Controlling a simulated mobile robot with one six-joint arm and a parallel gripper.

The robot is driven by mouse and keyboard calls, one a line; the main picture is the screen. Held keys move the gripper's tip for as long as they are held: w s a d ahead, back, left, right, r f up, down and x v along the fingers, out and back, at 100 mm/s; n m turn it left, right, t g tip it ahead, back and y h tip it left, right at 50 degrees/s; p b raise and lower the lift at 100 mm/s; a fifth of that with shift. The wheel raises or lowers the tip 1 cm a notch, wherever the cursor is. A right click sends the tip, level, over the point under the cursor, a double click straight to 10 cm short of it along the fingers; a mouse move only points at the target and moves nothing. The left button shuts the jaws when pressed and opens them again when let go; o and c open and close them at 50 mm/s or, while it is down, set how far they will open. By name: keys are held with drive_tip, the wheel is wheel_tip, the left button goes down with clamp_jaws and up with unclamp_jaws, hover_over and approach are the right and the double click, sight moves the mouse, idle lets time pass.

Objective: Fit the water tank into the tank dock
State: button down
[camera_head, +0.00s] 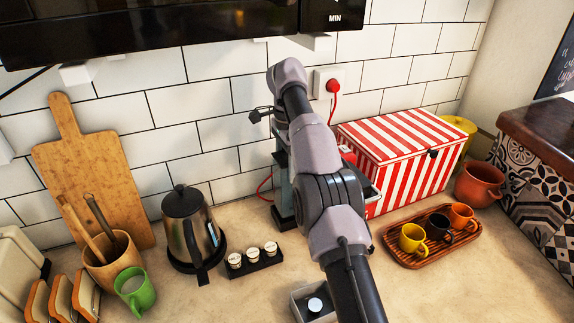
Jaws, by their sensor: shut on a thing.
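My arm rises from the bottom edge across the middle of the view and bends over at the back wall. My gripper is hidden behind the arm's far links, so its jaws and anything in them do not show. A small dark part juts out left of the arm's far end. Behind the arm stands a dark, narrow machine (285,190), mostly covered; I cannot tell whether it holds the tank dock. I cannot make out the water tank.
A kettle (187,228) and a black pod holder (255,262) stand left of the arm. A red-striped box (400,160) and a wooden tray (424,262) with cups stand right. A red plug (333,86) is in the wall. A small grey box (300,305) is at the front.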

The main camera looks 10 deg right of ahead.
sight(287, 157)
drive_tip(key=shift+f+b, duration=1.55)
drive_tip(key=shift+f, duration=0.1)
drive_tip(key=shift+c, duration=0.8)
unclamp_jaws()
wheel_tip(287, 157, up, 8)
drive_tip(key=p, duration=0.8)
drive_tip(key=shift+f, duration=0.3)
